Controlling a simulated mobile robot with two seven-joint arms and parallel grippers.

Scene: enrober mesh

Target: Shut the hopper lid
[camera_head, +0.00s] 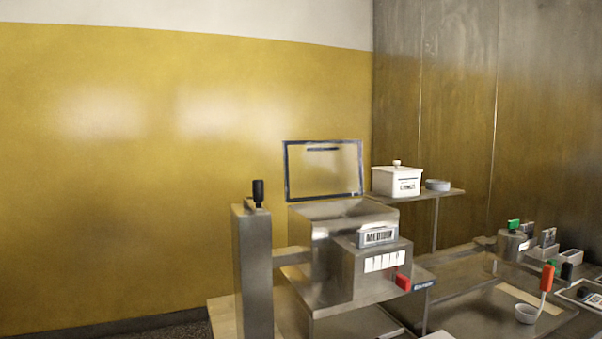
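The hopper lid (323,188) stands upright at the back of the hopper. It is a clear panel with a dark frame and a dark handle strip (323,149) near its top edge. The metal hopper (330,228) below it is open at the top; its inside is mostly hidden from this angle. A label reading "MEDIUM" (378,236) is on a box on the hopper's front. Neither of my grippers is in view.
A metal post with a black knob (258,193) stands left of the hopper. A white lidded container (396,181) and a small grey dish (437,185) sit on a shelf at right. A red part (403,281) juts out in front. Several small items, including a cup (526,313), stand on the right.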

